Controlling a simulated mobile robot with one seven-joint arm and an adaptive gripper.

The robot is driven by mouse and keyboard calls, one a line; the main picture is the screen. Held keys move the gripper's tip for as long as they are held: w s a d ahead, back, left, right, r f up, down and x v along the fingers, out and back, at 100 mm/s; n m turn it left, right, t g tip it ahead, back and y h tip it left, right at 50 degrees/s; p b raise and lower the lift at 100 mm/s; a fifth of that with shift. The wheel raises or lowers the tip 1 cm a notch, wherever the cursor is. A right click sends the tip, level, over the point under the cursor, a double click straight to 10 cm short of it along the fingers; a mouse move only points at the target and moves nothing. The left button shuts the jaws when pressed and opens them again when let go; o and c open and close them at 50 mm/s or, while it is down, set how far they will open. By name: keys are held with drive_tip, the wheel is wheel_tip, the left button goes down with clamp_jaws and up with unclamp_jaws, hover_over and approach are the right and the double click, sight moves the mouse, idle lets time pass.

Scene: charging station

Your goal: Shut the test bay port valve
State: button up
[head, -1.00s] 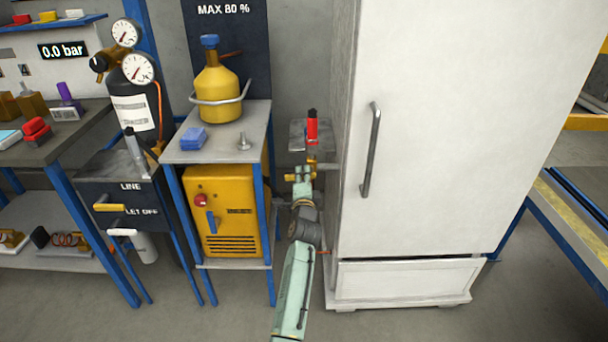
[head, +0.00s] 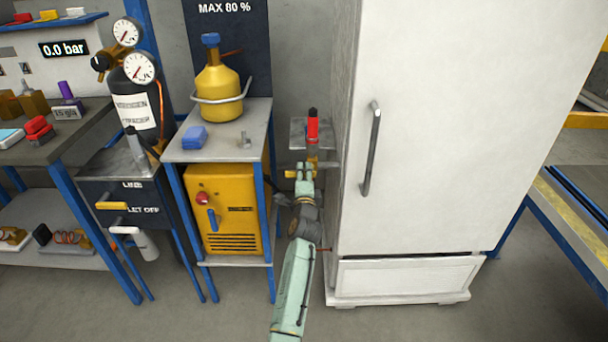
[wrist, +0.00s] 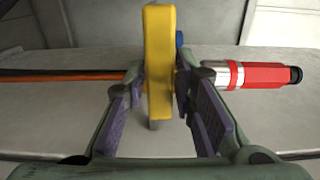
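The port valve shows in the wrist view as an upright yellow handle (wrist: 158,60) with a red-and-silver fitting (wrist: 262,76) to its right and an orange-brown line to its left. In the head view the red fitting (head: 312,130) stands upright beside the white cabinet, with yellow valve parts (head: 290,174) below it. My gripper (wrist: 160,88) is open, one finger on each side of the yellow handle, with small gaps visible. In the head view my gripper (head: 304,174) is small and partly covers the valve.
The tall white cabinet (head: 430,130) stands close on the right of my arm. A bench (head: 225,150) with a yellow cylinder (head: 217,92) and a yellow machine (head: 226,210) is close on the left. Free floor lies in front.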

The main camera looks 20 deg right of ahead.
drive_tip(key=shift+o, duration=1.2)
drive_tip(key=v, duration=1.2)
